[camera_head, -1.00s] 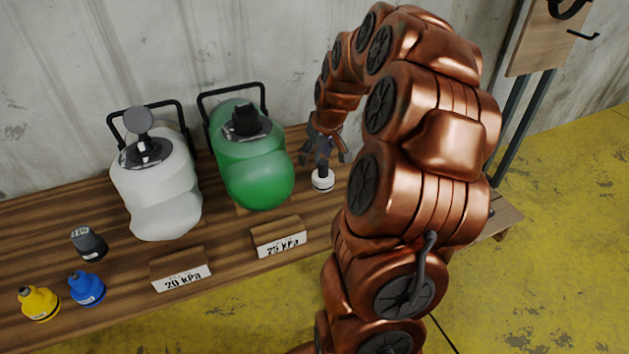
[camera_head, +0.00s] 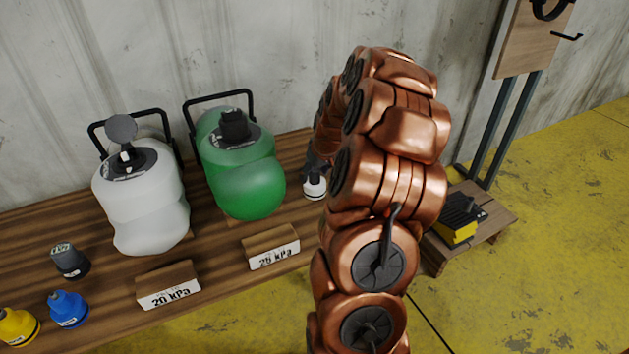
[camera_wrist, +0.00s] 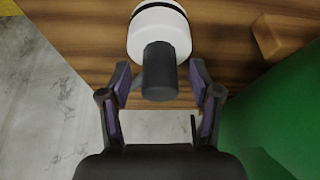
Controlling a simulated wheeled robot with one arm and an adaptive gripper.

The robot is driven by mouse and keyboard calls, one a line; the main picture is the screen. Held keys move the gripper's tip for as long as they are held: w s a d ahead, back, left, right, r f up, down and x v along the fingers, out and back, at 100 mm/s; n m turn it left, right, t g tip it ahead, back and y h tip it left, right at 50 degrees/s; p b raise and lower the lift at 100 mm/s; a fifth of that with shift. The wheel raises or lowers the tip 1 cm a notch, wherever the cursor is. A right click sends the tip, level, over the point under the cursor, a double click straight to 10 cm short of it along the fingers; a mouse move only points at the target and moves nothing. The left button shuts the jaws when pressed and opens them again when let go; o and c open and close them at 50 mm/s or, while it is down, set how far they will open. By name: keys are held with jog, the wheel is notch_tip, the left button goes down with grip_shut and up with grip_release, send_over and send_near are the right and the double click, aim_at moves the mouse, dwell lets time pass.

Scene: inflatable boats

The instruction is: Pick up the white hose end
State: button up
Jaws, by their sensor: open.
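The white hose end (camera_wrist: 159,31) stands on the wooden bench in the wrist view, a white round body with a black band and a dark grey stem (camera_wrist: 160,72) pointing toward me. My gripper (camera_wrist: 160,80) is open, with one finger on each side of the stem. I cannot tell whether the fingers touch it. In the head view the white hose end (camera_head: 315,188) shows beside the green container, close to my arm. My gripper (camera_head: 317,165) is mostly hidden there behind my copper arm.
A green container (camera_head: 240,170) and a white one (camera_head: 140,205) stand on the bench (camera_head: 215,240) behind pressure signs. Grey (camera_head: 70,261), blue (camera_head: 68,309) and yellow (camera_head: 17,327) hose ends are at the left. A yellow and black object (camera_head: 458,220) lies at the right.

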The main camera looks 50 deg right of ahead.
jog(key=shift+w+d+f, duration=0.1)
jog(key=shift+w+f, duration=0.1)
jog(key=shift+f, duration=0.2)
grip_shut()
